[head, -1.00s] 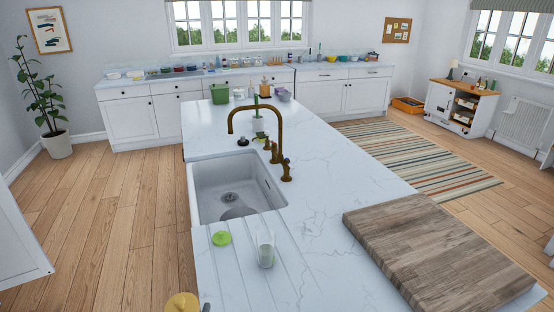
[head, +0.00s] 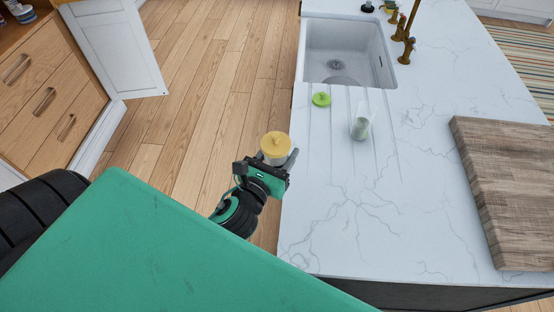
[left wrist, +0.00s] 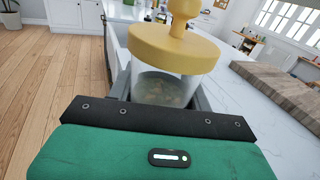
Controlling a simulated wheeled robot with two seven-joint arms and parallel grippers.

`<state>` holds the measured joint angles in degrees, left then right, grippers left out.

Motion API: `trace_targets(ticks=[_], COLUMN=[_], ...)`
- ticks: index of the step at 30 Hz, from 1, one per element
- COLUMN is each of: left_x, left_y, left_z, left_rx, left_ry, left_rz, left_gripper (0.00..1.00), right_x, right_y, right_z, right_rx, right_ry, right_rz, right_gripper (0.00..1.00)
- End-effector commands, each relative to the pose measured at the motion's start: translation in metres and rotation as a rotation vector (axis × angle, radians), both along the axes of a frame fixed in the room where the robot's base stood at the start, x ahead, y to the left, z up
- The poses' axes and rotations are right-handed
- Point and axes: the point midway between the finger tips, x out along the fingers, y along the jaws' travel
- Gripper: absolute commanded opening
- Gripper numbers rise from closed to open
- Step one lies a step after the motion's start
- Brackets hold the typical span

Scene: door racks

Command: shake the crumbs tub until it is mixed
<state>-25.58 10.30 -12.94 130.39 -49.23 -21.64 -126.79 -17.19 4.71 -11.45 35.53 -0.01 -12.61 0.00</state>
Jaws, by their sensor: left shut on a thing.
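The crumbs tub (left wrist: 160,86) is a clear round tub with a yellow knobbed lid (head: 275,144), with brownish bits low inside it. In the left wrist view it stands upright between the jaws, with its lid on. My left gripper (head: 277,160) is shut on the tub and holds it by the left edge of the white counter. Most of the tub is hidden below the lid in the head view. My right gripper is not in view.
The white marble counter (head: 345,215) holds a glass (head: 361,127), a green lid (head: 321,99) and a wooden board (head: 505,185). The sink (head: 345,55) is farther back. An open white cabinet door (head: 118,45) stands at upper left, above clear wooden floor.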

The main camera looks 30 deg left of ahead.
Motion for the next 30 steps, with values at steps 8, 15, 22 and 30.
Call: trace_targets(ticks=[8, 15, 22, 30], left_x=[0.0, 0.0, 0.001, 0.001], left_y=[0.0, 0.0, 0.0, 0.0], left_z=[0.041, 0.001, 0.001, 0.047], left_rx=[0.001, 0.002, 0.002, 0.006], left_ry=[-0.005, -0.008, -0.008, -0.019], left_rz=[-0.001, -0.003, -0.003, -0.008], left_gripper=[0.23, 0.23, 0.23, 0.23], right_x=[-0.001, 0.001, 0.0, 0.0], right_y=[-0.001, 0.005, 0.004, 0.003], right_z=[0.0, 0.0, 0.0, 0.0], right_rx=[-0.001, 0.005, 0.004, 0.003], right_ry=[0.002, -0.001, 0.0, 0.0], right_rz=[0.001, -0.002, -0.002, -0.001], right_gripper=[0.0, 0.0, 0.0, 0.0])
